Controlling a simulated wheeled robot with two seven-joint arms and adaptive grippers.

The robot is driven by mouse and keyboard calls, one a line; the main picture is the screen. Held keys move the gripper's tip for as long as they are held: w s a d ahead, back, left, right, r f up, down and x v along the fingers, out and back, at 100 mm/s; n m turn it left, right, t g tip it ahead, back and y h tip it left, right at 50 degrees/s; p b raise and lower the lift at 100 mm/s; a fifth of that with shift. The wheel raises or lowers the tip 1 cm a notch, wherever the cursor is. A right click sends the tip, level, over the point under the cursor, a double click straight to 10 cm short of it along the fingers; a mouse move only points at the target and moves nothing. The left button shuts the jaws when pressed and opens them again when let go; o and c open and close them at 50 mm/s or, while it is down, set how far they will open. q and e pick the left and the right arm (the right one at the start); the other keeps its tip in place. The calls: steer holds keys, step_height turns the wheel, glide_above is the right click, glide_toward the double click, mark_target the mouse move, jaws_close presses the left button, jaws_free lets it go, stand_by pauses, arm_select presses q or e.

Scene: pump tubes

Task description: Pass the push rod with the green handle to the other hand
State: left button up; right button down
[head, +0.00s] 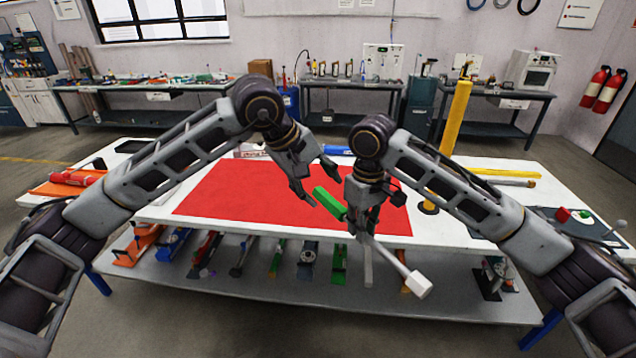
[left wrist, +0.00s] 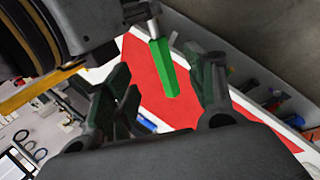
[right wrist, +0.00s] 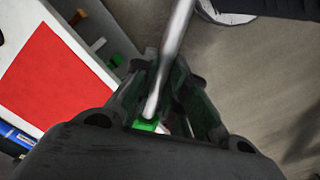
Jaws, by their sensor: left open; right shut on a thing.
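The push rod has a green handle (head: 330,204), a thin metal shaft (head: 392,260) and a pale block (head: 418,286) at its far end. My right gripper (head: 364,245) is shut on the shaft, near the handle. In the right wrist view the shaft (right wrist: 176,38) passes between the fingers (right wrist: 165,75), with a bit of green below. The rod is in the air over the table's front edge, tilted down to the right. My left gripper (head: 320,185) is open and empty beside the handle. In the left wrist view the handle (left wrist: 162,68) shows between the spread fingers (left wrist: 165,85).
A red mat (head: 235,190) covers the middle of the white table (head: 160,213). A red tube (head: 75,177) lies at the left. Several tools lie on the lower shelf (head: 230,292).

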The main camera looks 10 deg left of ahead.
mark_target(338, 209)
stand_by(0.3)
arm_select(q)
steer(key=shift+x, duration=6.05)
steer(key=c, duration=1.1)
steer(key=shift+r, duration=0.1)
jaws_close()
arm_select(e)
steer(key=c, duration=1.4)
jaws_free()
steer(key=shift+o, duration=0.2)
steer(key=shift+r, duration=0.15)
step_height(338, 209, up, 12)
